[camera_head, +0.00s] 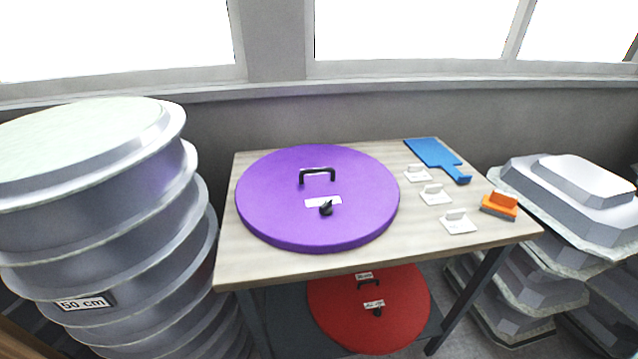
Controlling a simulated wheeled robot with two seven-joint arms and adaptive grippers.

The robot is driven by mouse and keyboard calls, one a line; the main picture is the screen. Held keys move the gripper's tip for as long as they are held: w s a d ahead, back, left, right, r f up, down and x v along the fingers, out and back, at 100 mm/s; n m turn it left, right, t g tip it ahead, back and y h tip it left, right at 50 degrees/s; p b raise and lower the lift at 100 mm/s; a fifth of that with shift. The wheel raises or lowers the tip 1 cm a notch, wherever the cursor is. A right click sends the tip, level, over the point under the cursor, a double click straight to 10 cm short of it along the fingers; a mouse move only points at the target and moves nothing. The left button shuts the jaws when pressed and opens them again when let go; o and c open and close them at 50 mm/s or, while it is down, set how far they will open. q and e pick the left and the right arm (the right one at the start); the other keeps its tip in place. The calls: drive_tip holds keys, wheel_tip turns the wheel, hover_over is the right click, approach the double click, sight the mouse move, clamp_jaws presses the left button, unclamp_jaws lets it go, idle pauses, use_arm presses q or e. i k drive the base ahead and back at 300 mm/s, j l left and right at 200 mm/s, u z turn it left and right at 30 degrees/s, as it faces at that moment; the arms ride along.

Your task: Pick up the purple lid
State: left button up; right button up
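The purple lid (270,205) is a large round disc lying flat on the wooden table (245,264), towards its left side. A black bar handle (317,172) stands up from it behind the centre. A white label (322,201) and a small black knob (326,208) sit in front of that handle. Nothing touches the lid from above. Neither of my grippers shows in the head view.
A tall stack of round grey moulds (195,232) stands close at the table's left. Angular moulds (580,190) are stacked at the right. A blue tool (432,153), white handled pieces (459,222) and an orange-handled brush (499,204) lie right of the lid. A red lid (335,310) rests below.

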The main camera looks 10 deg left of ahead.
sight(279, 197)
drive_tip(key=l+u, duration=0.45)
drive_tip(key=l, duration=0.75)
drive_tip(key=l+u, duration=0.4)
drive_tip(key=l, duration=0.8)
drive_tip(key=k, duration=0.05)
